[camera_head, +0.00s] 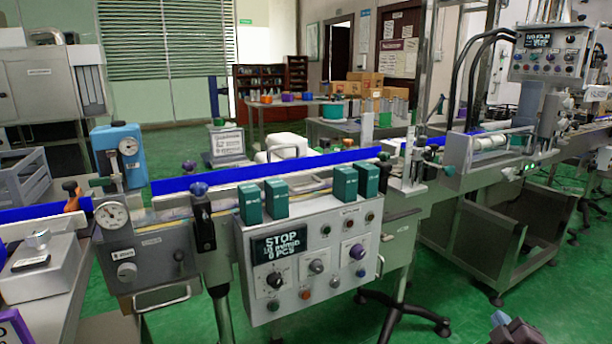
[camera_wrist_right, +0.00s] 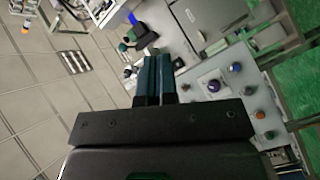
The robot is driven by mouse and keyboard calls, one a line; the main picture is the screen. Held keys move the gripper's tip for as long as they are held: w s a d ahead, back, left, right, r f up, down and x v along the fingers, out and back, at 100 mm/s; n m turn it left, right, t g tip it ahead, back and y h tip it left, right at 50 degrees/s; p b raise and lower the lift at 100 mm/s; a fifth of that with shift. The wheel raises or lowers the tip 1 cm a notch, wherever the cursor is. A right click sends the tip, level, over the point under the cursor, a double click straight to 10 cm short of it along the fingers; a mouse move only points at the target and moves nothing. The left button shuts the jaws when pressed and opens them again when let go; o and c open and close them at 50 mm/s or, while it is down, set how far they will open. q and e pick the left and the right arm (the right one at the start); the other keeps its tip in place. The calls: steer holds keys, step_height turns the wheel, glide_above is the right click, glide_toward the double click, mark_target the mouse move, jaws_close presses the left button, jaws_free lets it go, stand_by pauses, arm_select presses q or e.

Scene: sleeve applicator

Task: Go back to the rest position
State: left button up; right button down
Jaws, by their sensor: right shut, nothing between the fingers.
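My right gripper (camera_head: 503,322) shows only in small part at the bottom right edge of the head view, low over the green floor and apart from the machine. In the right wrist view its two dark blue fingers (camera_wrist_right: 155,62) lie side by side, shut and empty. The control panel of the machine shows just right of the fingers in that view, but I cannot tell the exact distance. My left gripper is in neither view.
The grey control box (camera_head: 305,258) with a STOP display and knobs hangs in front of the conveyor (camera_head: 270,172). Several teal blocks (camera_head: 345,184) stand on top of it. A second machine (camera_head: 550,60) is at the right. Green floor (camera_head: 455,318) is open at the front right.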

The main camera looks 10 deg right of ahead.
steer(key=s+a+f+g+y, duration=0.1)
steer(key=s+a+f+y, duration=0.15)
steer(key=s, duration=0.45)
steer(key=s+a+f+n+g+y, duration=0.15)
steer(key=s+a+f, duration=0.25)
steer(key=s, duration=0.4)
steer(key=s+a+f+g+y, duration=0.1)
steer(key=s+a+f, duration=0.2)
steer(key=s, duration=0.4)
steer(key=shift+s+a+r+m+g+y, duration=0.85)
steer(key=shift+s+a+m, duration=2.3)
steer(key=shift+s+a, duration=4.1)
arm_select(q)
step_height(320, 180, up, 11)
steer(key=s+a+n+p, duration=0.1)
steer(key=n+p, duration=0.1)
steer(key=p, duration=1.5)
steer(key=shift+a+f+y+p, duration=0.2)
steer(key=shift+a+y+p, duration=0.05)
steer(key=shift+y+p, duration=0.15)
arm_select(e)
steer(key=s+d+r+m+h, duration=0.1)
steer(key=s+d+r+m, duration=0.1)
steer(key=r, duration=0.8)
steer(key=shift+s+d+r, duration=0.35)
steer(key=shift+s+d, duration=0.25)
steer(key=shift+d, duration=0.2)
